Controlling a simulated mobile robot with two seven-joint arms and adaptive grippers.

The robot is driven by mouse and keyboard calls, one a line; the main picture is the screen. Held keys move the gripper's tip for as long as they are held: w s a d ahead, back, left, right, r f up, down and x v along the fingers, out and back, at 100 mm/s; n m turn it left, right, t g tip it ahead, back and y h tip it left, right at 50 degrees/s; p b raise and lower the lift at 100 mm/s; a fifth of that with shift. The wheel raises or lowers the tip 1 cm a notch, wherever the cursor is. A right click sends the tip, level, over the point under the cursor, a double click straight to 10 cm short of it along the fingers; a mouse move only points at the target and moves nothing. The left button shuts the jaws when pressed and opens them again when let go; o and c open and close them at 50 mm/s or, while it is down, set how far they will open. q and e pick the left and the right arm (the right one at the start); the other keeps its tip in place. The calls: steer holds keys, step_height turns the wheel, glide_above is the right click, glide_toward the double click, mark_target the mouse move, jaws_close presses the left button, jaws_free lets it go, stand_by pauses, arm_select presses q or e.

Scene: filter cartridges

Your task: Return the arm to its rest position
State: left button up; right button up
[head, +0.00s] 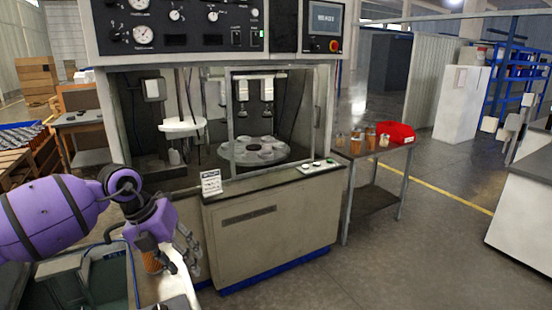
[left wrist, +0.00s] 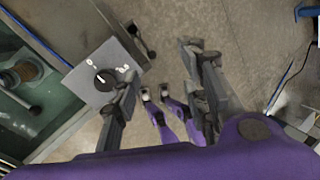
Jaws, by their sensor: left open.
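My left arm (head: 45,215) is purple and reaches in from the left of the head view, bent down at the wrist. Its gripper (head: 182,256) hangs in front of the test machine, over the edge of a bench. In the left wrist view the two fingers of the left gripper (left wrist: 163,95) stand wide apart, with only floor and purple parts farther off between them. An orange-brown cartridge (head: 151,262) shows just left of the gripper in the head view, partly hidden by it. My right gripper is not in view.
The machine (head: 270,235) has a round turntable (head: 255,150) behind its window. A side table (head: 375,155) holds several cartridges (head: 356,140) and a red bin (head: 395,132). A grey knob panel (left wrist: 103,78) lies close left of the fingers.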

arm_select(q)
steer(key=w+d+r+n+t+h, duration=0.15)
steer(key=d+r+h, duration=0.35)
steer(key=d, duration=0.5)
steer(key=d+r+n+t+h, duration=0.1)
steer(key=d+r+t+h, duration=0.15)
steer(key=d+h, duration=0.65)
steer(key=w+a+f+n+t+y, duration=0.1)
steer(key=a+f+n+t+y, duration=0.4)
steer(key=f+n+t+y, duration=0.7)
steer(key=s+a+f+n+g+y, duration=0.1)
steer(key=s+a+f+n+g, duration=0.1)
steer(key=s+a+f+n, duration=0.3)
steer(key=s+a+f+n+g+y, duration=0.1)
steer(key=s+f+n, duration=0.1)
steer(key=f+n, duration=0.55)
steer(key=s+a+f+n+g+y, duration=0.1)
steer(key=s+f+n+g, duration=0.2)
steer(key=s+f, duration=0.6)
steer(key=s+a+f+n+g+y, duration=0.1)
steer(key=s+f+n+g+y, duration=0.1)
steer(key=s+f, duration=0.7)
steer(key=s+n, duration=0.1)
steer(key=s, duration=0.6)
steer(key=shift+s+n+g, duration=0.3)
steer(key=shift+n+g, duration=0.1)
steer(key=shift+s+a+f, duration=0.15)
steer(key=shift+c, duration=0.2)
